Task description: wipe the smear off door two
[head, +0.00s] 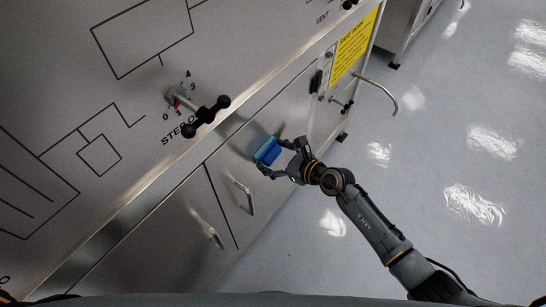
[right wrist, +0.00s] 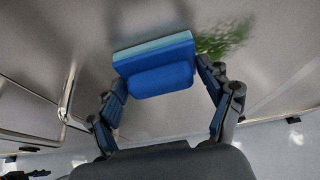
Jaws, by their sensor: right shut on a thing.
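My right gripper (head: 277,158) is shut on a blue wiping pad (head: 268,150) at the upper part of a steel cabinet door (head: 240,150). In the right wrist view, the pad (right wrist: 155,60) has a darker blue grip and a lighter blue layer facing the door. The gripper's fingers (right wrist: 160,95) stand on either side of the grip. A green smear (right wrist: 226,38) shows on the steel just right of the pad. I cannot tell whether the pad touches the door.
Bar handles (head: 244,197) and (head: 214,238) flank the dark door seam. Above the doors is a sloping panel with a black-knobbed valve handle (head: 205,115). A yellow sign (head: 352,45) and a curved pipe (head: 380,90) are at the right. The floor (head: 440,150) is clear.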

